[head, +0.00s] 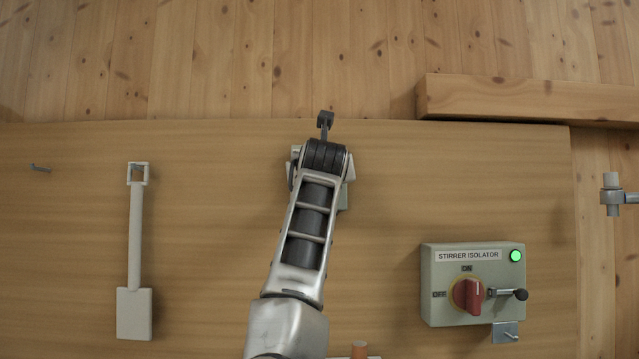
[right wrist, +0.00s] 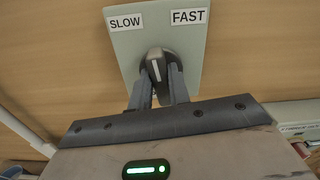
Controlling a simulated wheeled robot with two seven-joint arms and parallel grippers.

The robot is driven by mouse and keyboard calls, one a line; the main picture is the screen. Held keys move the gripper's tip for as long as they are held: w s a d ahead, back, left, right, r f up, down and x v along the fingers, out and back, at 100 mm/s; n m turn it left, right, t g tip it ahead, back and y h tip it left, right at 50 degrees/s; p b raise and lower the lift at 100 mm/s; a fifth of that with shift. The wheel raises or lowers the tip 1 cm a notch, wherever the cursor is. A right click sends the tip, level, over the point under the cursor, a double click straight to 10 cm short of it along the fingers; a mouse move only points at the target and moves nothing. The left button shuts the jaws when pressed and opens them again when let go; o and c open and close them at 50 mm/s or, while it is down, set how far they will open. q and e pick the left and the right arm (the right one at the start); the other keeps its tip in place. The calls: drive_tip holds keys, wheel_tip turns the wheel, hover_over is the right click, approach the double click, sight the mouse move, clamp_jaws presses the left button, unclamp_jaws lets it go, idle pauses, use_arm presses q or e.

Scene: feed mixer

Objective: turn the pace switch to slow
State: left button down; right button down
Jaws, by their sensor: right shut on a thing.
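The pace switch (right wrist: 155,68) is a dark knob with a white pointer line on a pale green plate (right wrist: 126,45) in the right wrist view. A SLOW label (right wrist: 125,22) is at the plate's upper left and a FAST label (right wrist: 188,17) at its upper right. The pointer stands between the labels, nearly upright, leaning slightly to the SLOW side. My right gripper (right wrist: 159,88) is shut on the knob, one finger on each side. In the head view my arm hides the knob and fingers; only an edge of the plate (head: 345,197) shows. My left gripper is out of view.
A stirrer isolator box (head: 433,272) with a red rotary switch (head: 467,295), a lit green lamp (head: 516,256) and a black-tipped lever (head: 519,295) is at the right. A pale shovel (head: 134,310) hangs at the left. A wooden beam (head: 520,98) lies at the upper right.

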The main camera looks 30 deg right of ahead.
use_arm(q)
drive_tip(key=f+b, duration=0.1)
drive_tip(key=b, duration=0.1)
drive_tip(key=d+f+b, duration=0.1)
drive_tip(key=b, duration=0.2)
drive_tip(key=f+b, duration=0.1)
drive_tip(key=b, duration=0.2)
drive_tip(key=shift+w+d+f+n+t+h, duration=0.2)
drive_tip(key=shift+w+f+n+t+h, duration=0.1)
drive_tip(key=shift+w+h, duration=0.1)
use_arm(e)
drive_tip(key=n, duration=1.6)
drive_tip(key=shift+w+a+f, duration=0.15)
drive_tip(key=shift+a+f, duration=0.15)
drive_tip(key=shift+n, duration=0.3)
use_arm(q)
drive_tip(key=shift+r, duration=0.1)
use_arm(e)
drive_tip(key=c, duration=1.3)
unclamp_jaws()
